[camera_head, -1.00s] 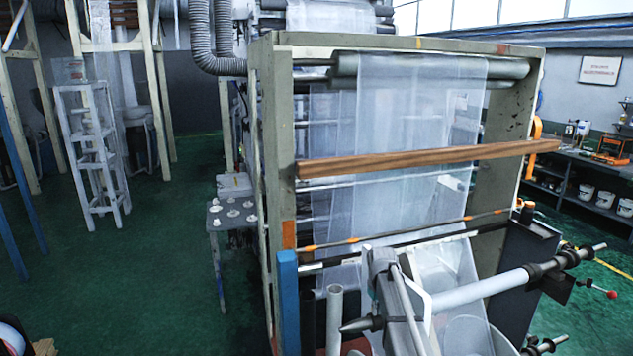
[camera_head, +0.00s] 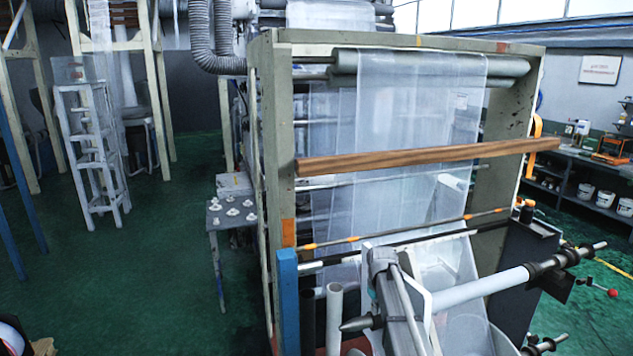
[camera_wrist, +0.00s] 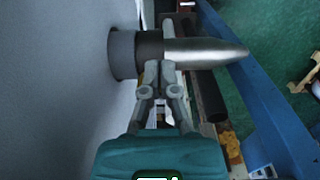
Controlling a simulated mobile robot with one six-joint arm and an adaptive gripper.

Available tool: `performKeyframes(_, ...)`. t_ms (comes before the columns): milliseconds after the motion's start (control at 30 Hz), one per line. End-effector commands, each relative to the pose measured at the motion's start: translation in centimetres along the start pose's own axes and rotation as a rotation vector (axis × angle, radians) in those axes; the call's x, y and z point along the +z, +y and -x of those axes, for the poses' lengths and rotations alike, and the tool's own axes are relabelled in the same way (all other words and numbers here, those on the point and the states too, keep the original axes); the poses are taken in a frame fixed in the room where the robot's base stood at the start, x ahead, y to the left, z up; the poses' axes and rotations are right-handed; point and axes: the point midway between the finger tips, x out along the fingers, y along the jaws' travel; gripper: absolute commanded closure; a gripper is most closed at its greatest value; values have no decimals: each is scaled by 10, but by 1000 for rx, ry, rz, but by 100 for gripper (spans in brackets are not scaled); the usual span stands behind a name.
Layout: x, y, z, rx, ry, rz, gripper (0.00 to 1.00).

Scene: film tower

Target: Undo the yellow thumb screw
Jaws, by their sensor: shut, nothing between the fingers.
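My gripper (camera_wrist: 159,72) is in the wrist view, with its fingers shut and nothing between them. Its tips overlap the lower edge of a dark collar (camera_wrist: 149,46) in the picture; I cannot tell whether they touch it. A bare metal cone (camera_wrist: 208,52) points right from the collar, and a wide grey-white surface (camera_wrist: 50,90) fills the left side. No yellow thumb screw can be made out in either view. In the head view, a shaft end with a cone (camera_head: 358,324) shows at the lower middle. I cannot make out my gripper there.
A blue beam (camera_wrist: 268,100) runs along the right of the wrist view, with a worn orange-yellow patch (camera_wrist: 232,148) beside it. In the head view, a large frame (camera_head: 279,150) with hanging film and a wooden bar (camera_head: 430,157) stands behind. Green floor (camera_head: 130,270) lies open at left.

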Motion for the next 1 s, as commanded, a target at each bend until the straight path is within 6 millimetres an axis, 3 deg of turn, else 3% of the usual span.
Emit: performKeyframes(1000, -3, 6, 0, 0, 3, -2, 100)
